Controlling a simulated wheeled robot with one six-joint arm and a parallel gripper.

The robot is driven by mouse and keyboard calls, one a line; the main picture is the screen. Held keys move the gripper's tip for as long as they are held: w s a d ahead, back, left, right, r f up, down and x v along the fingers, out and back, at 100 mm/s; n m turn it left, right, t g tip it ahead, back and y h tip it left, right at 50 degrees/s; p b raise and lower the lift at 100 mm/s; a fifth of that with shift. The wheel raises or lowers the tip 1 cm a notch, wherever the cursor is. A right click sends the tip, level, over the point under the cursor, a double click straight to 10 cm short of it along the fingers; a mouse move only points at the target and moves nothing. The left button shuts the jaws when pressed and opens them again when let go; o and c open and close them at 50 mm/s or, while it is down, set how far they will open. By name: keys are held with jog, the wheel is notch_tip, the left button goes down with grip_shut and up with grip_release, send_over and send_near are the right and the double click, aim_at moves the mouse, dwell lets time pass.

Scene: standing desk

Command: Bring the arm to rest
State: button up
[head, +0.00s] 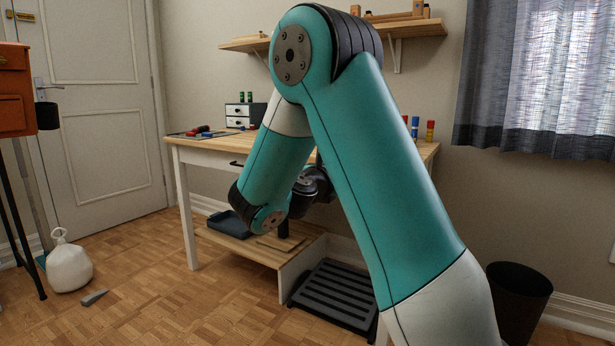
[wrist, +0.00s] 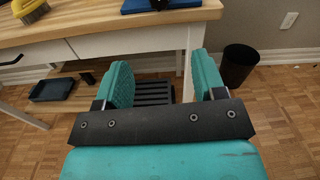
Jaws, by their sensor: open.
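My teal and white arm fills the middle of the head view, bent at the elbow, with its forearm hanging down in front of the desk (head: 215,155). The gripper's fingers are hidden behind the arm in that view. In the wrist view my gripper (wrist: 162,85) is open, with its two teal pads wide apart and nothing between them. It is in front of the desk (wrist: 130,42), and the desk's white front and leg show beyond the fingers.
A black bin (head: 520,293) stands at right. A slatted black footrest (head: 335,293) and a lower shelf with a dark tray (head: 229,224) are under the desk. A white bag (head: 68,265) and grey wedge (head: 94,297) lie on the left floor. Open floor lies between.

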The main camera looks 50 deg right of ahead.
jog(key=s+a+f+m+y+p, duration=0.1)
jog(key=a+f+m+y, duration=0.3)
jog(key=a, duration=0.4)
jog(key=a+f+m+t+y, duration=0.1)
jog(key=a+f+m+y, duration=0.25)
jog(key=a+y, duration=0.4)
jog(key=s+a+f+m+y+p, duration=0.15)
jog(key=a+m+y, duration=0.25)
jog(key=a, duration=0.6)
jog(key=s+a+r+m+g+y+p, duration=0.1)
jog(key=s+a+r+g+y, duration=0.15)
jog(key=s+a, duration=0.55)
jog(key=s+a+r+m+g+y, duration=0.1)
jog(key=s+a+r+g+y, duration=0.1)
jog(key=s+a+y, duration=0.4)
notch_tip(320, 180, up, 37)
jog(key=a+h+p, duration=0.2)
jog(key=p, duration=3.5)
jog(key=shift+s, duration=0.25)
